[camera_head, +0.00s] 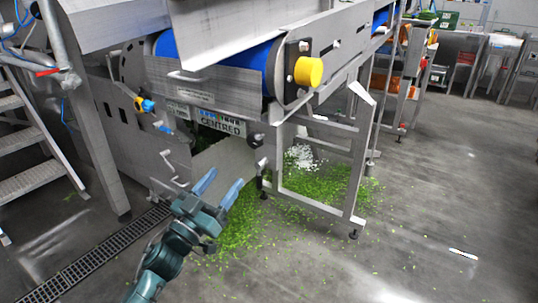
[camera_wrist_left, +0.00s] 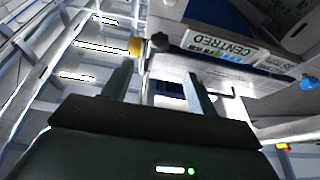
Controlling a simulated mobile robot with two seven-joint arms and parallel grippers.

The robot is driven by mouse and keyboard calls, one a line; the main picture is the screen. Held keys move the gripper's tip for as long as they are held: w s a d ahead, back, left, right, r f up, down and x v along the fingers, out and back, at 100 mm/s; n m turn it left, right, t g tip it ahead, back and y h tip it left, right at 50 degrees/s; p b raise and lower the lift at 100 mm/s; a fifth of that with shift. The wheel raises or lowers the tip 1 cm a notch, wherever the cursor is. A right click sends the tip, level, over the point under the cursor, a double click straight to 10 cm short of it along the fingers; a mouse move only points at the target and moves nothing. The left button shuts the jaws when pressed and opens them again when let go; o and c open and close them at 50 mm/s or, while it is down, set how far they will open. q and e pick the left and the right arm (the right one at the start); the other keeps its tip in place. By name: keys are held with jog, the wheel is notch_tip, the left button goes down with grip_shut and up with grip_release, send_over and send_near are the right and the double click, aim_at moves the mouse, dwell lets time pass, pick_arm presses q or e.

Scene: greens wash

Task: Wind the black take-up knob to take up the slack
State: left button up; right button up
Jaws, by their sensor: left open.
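The black take-up knob (camera_head: 256,140) sits on the steel conveyor frame, at the right end of the "CENTRED" label (camera_head: 222,125). In the left wrist view the black knob (camera_wrist_left: 159,42) shows ahead, beyond the fingertips and near their middle line, with the label (camera_wrist_left: 220,47) to its right. My left gripper (camera_head: 219,184) is open and empty, below and left of the knob in the head view, and apart from it. Both fingers also show in the left wrist view (camera_wrist_left: 160,85). My right gripper is not in view.
A large yellow knob (camera_head: 308,71) sticks out above the black one at the blue belt's end. A bent crank handle (camera_head: 170,170) shows on the frame. Green leaf scraps (camera_head: 320,190) lie on the floor. Steel steps (camera_head: 30,140) stand left; the right floor is mostly clear.

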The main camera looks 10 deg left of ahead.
aim_at(252, 144)
pick_arm(q)
jog(key=b+x, duration=0.1)
jog(key=x, duration=1.2)
jog(key=shift+w+d, duration=0.2)
jog(key=shift+w, duration=0.15)
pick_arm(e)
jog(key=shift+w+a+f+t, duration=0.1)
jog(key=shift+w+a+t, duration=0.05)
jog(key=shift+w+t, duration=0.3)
pick_arm(q)
jog(key=shift+c, duration=0.2)
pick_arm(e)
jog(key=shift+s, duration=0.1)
pick_arm(q)
jog(key=c, duration=0.9)
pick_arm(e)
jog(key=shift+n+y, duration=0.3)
